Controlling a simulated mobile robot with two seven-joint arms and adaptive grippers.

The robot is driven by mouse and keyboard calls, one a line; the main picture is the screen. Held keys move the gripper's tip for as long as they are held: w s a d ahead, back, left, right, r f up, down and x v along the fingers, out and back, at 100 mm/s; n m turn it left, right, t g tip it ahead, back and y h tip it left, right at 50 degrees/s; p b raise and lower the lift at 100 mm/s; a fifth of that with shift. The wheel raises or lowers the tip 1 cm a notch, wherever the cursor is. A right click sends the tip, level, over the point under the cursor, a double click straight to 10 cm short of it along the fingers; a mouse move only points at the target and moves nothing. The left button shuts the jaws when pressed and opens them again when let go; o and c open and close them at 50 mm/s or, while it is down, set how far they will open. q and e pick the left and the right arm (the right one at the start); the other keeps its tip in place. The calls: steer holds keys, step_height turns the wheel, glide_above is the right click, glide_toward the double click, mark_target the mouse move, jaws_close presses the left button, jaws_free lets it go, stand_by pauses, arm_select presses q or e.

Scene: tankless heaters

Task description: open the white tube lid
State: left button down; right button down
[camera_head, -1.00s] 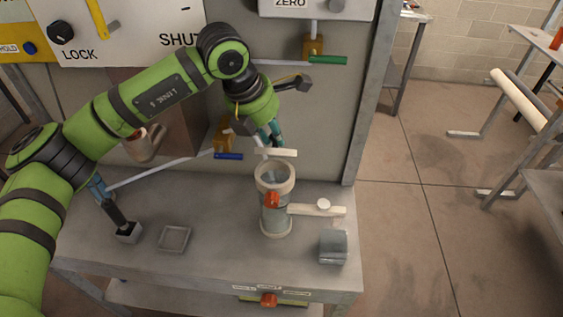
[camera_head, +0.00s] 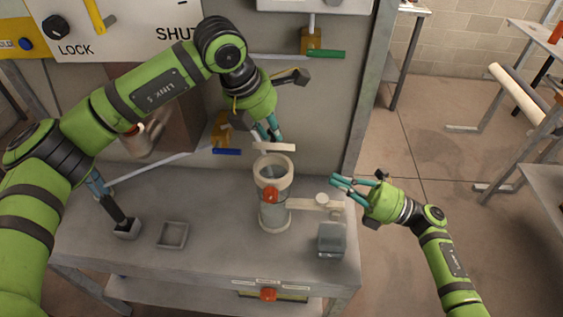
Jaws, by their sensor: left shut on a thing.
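The white tube (camera_head: 274,215) stands upright on the grey bench, with an orange knob (camera_head: 270,194) on its front and a pale rim around an open top. A flat white piece (camera_head: 283,147), which looks like the lid, is just above the rim's far side. My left gripper (camera_head: 268,137) is shut on this white piece from above; the fingers hide part of the contact. My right gripper (camera_head: 340,185) is open and empty, right of the tube near the bench's right edge, its fingers pointing left.
A pale side pipe (camera_head: 310,203) with a round cap joins the tube's right side. A grey block (camera_head: 331,240) sits in front of it. A shallow square tray (camera_head: 173,235) and a black-handled lever (camera_head: 124,225) are at left. Bench space between tray and tube is clear.

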mark_target(281, 175)
arm_select(q)
steer(key=shift+s+f, duration=0.2)
steer(key=shift+f, duration=0.25)
arm_select(e)
steer(key=a+r+n+g, duration=0.1)
steer(key=n, duration=0.1)
steer(key=s+a+r+n+g, duration=0.1)
steer(key=a+n, duration=0.1)
steer(key=shift+s+r+h, duration=0.15)
steer(key=shift+r+h, duration=0.05)
steer(key=shift+h, duration=0.1)
steer(key=shift+a+r+n, duration=0.15)
steer(key=shift+a+n, duration=0.15)
steer(key=x, duration=0.9)
steer(key=shift+a, duration=0.3)
steer(key=shift+r, duration=0.1)
steer(key=shift+w+d+r, duration=0.1)
steer(key=shift+w+r, duration=0.3)
steer(key=shift+w, duration=0.15)
arm_select(q)
steer(key=c, duration=1.1)
jaws_free()
steer(key=shift+d, duration=0.1)
arm_select(e)
steer(key=shift+r, duration=0.1)
arm_select(q)
steer(key=shift+o, duration=0.5)
arm_select(e)
steer(key=shift+w+d, duration=0.1)
steer(key=shift+w, duration=0.05)
